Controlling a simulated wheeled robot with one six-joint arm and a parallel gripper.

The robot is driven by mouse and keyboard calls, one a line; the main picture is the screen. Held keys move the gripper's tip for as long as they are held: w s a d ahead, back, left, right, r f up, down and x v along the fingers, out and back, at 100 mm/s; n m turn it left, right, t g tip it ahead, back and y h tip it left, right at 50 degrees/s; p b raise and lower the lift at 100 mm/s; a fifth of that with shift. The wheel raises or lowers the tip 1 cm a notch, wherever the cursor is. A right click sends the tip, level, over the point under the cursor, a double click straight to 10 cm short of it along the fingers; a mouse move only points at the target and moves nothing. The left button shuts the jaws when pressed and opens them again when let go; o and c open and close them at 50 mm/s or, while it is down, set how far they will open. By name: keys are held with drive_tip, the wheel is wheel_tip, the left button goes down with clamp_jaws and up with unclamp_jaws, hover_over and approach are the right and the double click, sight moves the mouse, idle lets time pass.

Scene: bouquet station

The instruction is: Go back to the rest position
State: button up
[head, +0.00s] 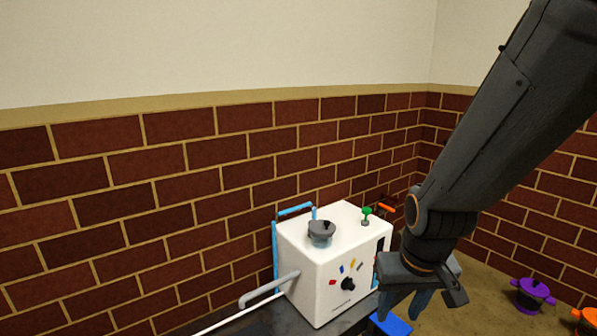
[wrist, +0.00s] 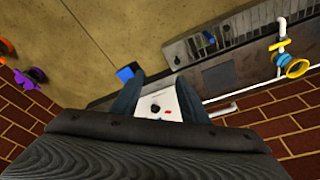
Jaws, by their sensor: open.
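My gripper (head: 404,304) hangs at the end of my arm, pointing down, at the right of the white machine in the head view. In the wrist view its two dark fingers (wrist: 160,92) are spread apart with nothing held between them. Part of the white machine (wrist: 166,106) shows beyond the gap between the fingers. In the head view the white machine (head: 308,276) has a grey round piece (head: 321,232) and a green knob (head: 366,213) on top, with a black dial and coloured marks on its front.
The machine stands on a dark counter (head: 268,320) against a brick wall. A blue object (head: 391,325) lies below my gripper. A purple pot (head: 533,293) and an orange pot (head: 588,320) are at the right. A yellow fitting (wrist: 297,67) on a white pipe shows in the wrist view.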

drive_tip(key=s+a+r+n+g+y, duration=0.1)
drive_tip(key=s+a+r+n, duration=0.25)
drive_tip(key=s+a, duration=0.5)
drive_tip(key=s+a+r+n+g+y, duration=0.15)
drive_tip(key=s+a+r, duration=0.4)
drive_tip(key=a, duration=0.65)
drive_tip(key=d+r+m+h+p, duration=0.1)
drive_tip(key=d+r+m+p, duration=0.1)
drive_tip(key=d+r+p, duration=0.8)
drive_tip(key=s+d+r+m+h+p, duration=0.1)
drive_tip(key=d+r+m+p, duration=0.2)
drive_tip(key=d+r+p, duration=0.7)
wheel_tip(320, 180, up, 6)
drive_tip(key=p, duration=1.5)
drive_tip(key=shift+s+d+f, duration=0.15)
drive_tip(key=shift+d, duration=0.05)
